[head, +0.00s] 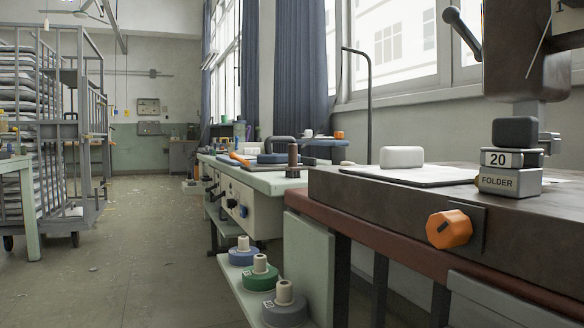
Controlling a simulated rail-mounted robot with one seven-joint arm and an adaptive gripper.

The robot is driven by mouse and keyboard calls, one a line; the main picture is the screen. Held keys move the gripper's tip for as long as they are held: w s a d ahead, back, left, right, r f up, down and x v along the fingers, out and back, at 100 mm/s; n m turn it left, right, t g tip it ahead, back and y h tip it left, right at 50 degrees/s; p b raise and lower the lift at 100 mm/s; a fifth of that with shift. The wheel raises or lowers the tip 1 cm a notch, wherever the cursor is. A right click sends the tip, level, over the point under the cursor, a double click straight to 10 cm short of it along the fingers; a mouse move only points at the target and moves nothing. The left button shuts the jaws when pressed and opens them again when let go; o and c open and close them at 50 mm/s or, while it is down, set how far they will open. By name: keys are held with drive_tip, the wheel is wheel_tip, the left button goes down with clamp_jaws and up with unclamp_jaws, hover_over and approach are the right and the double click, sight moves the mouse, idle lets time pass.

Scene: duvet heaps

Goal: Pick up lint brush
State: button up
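I cannot single out a lint brush with certainty in the head view. A small orange-handled item (240,159) lies on the pale green workbench in the middle distance and could be a brush, but it is too small to tell. On the nearer dark worktop, a white rounded block (402,157) sits on a pale sheet. My gripper is not in view.
The dark worktop (350,186) with an orange knob (449,229) fills the right, bearing stacked "20" and "FOLDER" blocks (511,172). Blue, green and grey spools (260,275) sit on a low shelf. A caged trolley (85,150) stands left. The floor aisle (140,240) is largely clear.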

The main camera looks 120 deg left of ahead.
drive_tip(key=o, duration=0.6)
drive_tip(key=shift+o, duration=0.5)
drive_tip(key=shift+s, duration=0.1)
